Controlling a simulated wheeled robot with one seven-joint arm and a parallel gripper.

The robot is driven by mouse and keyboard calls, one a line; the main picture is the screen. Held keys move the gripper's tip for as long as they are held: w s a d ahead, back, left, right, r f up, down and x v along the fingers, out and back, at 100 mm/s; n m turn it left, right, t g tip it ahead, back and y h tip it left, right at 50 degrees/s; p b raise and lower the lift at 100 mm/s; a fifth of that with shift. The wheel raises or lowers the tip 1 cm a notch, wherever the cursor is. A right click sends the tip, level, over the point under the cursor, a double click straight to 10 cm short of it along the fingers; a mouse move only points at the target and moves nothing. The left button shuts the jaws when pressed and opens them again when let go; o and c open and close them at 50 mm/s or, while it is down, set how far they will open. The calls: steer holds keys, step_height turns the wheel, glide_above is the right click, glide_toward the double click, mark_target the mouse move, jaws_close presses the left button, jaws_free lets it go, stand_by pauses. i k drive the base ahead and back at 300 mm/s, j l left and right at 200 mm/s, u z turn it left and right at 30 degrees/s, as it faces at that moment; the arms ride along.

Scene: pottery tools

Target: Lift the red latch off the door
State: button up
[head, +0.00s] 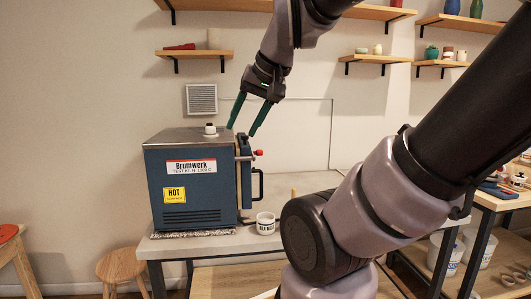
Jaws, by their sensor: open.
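The blue test kiln (190,182) stands on a grey-topped bench at centre left, with a small knob on its top. Its door (244,172) is on the right side, seen nearly edge-on, with a black handle (260,184). The red latch (258,153) shows as a small red end at the upper part of the door; the rest is too small to make out. My gripper (241,131) has two green fingers, spread apart and empty. It points down, above the red latch and close to the top of the door.
A white labelled cup (265,223) stands on the bench (300,187) just right of the kiln. Wall shelves (194,54) hold small pots. A wooden stool (122,267) stands at left. My arm hides much of the bench's right part.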

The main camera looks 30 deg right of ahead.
mark_target(258, 152)
steer(key=l+u, duration=0.1)
steer(key=l, duration=0.55)
steer(key=l+u, duration=0.15)
steer(key=l, duration=0.5)
steer(key=k+l+u, duration=0.1)
steer(key=l, duration=0.55)
steer(key=k, duration=0.05)
